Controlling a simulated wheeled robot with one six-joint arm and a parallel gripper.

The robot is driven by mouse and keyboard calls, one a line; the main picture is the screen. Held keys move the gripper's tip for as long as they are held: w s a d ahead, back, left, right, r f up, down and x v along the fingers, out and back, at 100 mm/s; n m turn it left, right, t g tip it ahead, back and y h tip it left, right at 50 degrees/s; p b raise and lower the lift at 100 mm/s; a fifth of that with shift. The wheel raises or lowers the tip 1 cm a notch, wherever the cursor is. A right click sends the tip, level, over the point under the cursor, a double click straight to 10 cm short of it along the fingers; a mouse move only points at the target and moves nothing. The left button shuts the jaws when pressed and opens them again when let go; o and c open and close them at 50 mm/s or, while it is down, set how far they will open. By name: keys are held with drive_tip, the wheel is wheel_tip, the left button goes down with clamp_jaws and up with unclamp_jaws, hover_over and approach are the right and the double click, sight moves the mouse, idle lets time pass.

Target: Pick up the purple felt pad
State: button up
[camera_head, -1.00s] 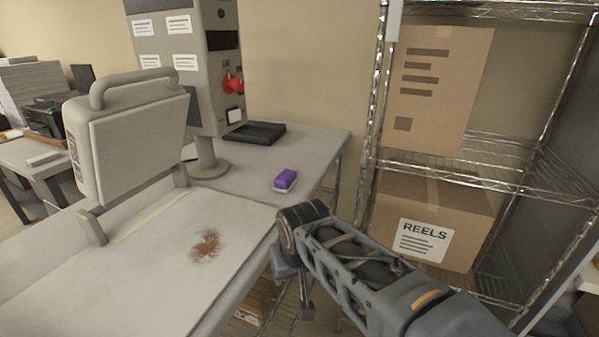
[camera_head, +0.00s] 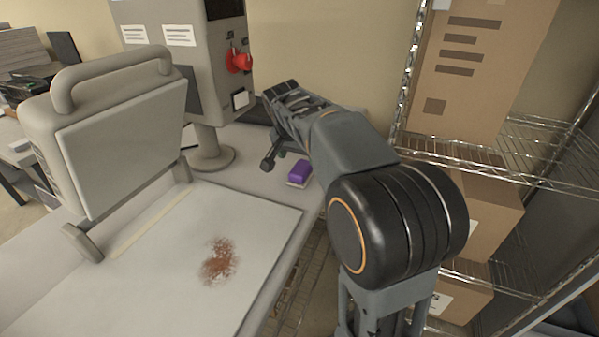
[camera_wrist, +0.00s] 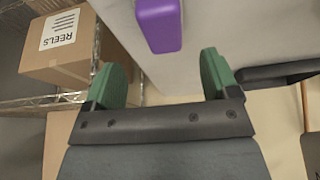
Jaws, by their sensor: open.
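The purple felt pad (camera_head: 300,171) has a pale base and lies on the grey table, just left of my forearm in the head view. In the wrist view the purple pad (camera_wrist: 160,24) is at the top middle, beyond and between the two green fingertips. My gripper (camera_wrist: 162,78) is open with nothing between its fingers. The pad is apart from both fingers. In the head view the end of my arm reaches over the table behind the pad, and the fingertips are hard to make out there.
A grey press with a raised, handled lid (camera_head: 125,140) stands at left, a reddish-brown stain (camera_head: 219,261) on its white plate. A control box with a red knob (camera_head: 238,61) stands behind. A wire shelf (camera_head: 455,150) with cardboard boxes (camera_head: 470,75) is at right.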

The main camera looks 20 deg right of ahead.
sight(301, 167)
drive_tip(key=shift+w+p+x, duration=0.2)
drive_tip(key=shift+p+x, duration=0.35)
drive_tip(key=shift+x, duration=3.1)
drive_tip(key=shift+c, duration=0.5)
drive_tip(key=shift+r, duration=0.1)
drive_tip(key=c, duration=0.8)
